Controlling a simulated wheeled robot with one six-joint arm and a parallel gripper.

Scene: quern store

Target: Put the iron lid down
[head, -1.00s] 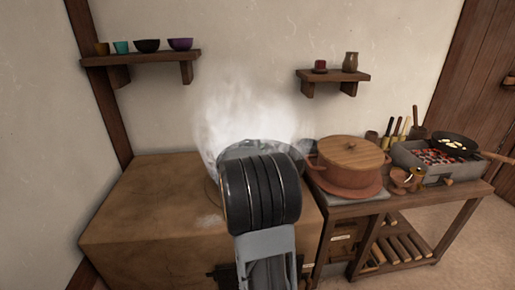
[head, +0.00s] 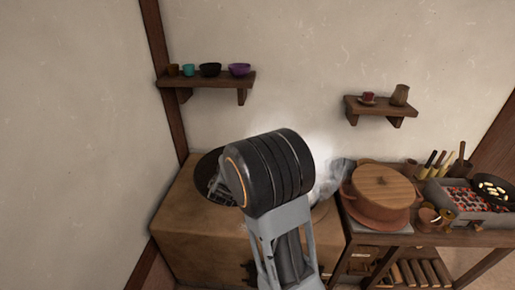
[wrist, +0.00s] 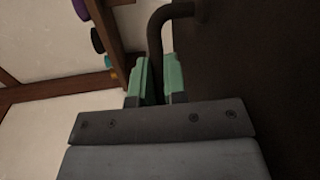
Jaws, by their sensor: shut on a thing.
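My gripper (head: 220,188) is partly hidden behind my arm in the head view. In the wrist view its green fingers (wrist: 158,82) are shut on the dark bent handle (wrist: 160,35) of the iron lid (wrist: 250,65). The lid's dark face fills the right of that view. In the head view the dark lid (head: 206,165) shows to the left of my arm, at the back left of the clay stove (head: 185,225). I cannot tell whether it touches the stove top. The stove's steaming place is mostly hidden behind my arm.
White steam (head: 325,150) rises right of my arm. A lidded clay pot (head: 382,190) stands on the bench to the right, beside a brazier (head: 465,200) with a pan. A shelf with bowls (head: 210,80) hangs above the stove. The stove's front left top looks clear.

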